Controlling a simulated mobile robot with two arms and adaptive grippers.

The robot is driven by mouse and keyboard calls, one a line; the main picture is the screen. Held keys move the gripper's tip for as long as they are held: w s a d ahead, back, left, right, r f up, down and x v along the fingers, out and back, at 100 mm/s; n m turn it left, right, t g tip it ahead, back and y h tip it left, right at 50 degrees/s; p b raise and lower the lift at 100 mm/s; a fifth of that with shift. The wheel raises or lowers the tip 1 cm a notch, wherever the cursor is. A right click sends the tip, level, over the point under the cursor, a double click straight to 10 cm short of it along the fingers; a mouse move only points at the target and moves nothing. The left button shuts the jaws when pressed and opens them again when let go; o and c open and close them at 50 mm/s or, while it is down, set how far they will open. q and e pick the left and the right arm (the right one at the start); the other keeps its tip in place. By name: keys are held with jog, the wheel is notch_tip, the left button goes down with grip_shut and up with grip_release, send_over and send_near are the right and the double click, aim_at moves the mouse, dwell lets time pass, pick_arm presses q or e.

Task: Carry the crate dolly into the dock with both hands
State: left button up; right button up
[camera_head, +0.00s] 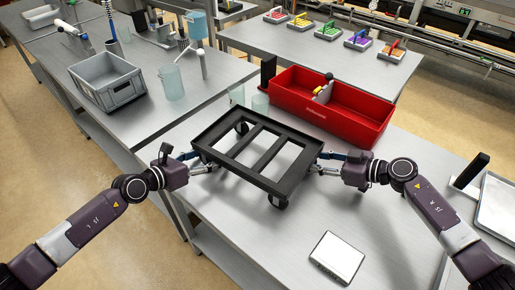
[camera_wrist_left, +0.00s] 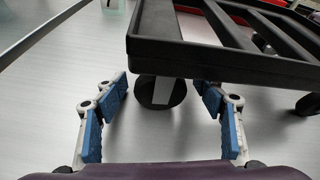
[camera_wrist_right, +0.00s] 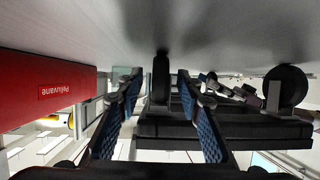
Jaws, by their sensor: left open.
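The crate dolly, a black open frame with slats (camera_head: 235,174) and caster wheels, is over the near table in the head view. My left gripper (camera_head: 197,161) is at its left end. In the left wrist view its open fingers (camera_wrist_left: 163,92) stand either side of a dark caster (camera_wrist_left: 160,92) under the frame, with small gaps. My right gripper (camera_head: 326,163) is at the dolly's right end. In the upside-down right wrist view its spread fingers (camera_wrist_right: 160,97) flank another caster (camera_wrist_right: 161,78). I cannot pick out the dock with certainty.
A flat silver-white plate (camera_head: 337,257) lies in front. A grey bin (camera_head: 107,82) is on the left table. A dark upright block (camera_head: 470,171) and tray (camera_head: 497,205) are at right.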

aim_at(198, 147)
pick_arm(q)
jog(key=shift+c, duration=0.5)
pick_arm(e)
jog(key=shift+c, duration=0.5)
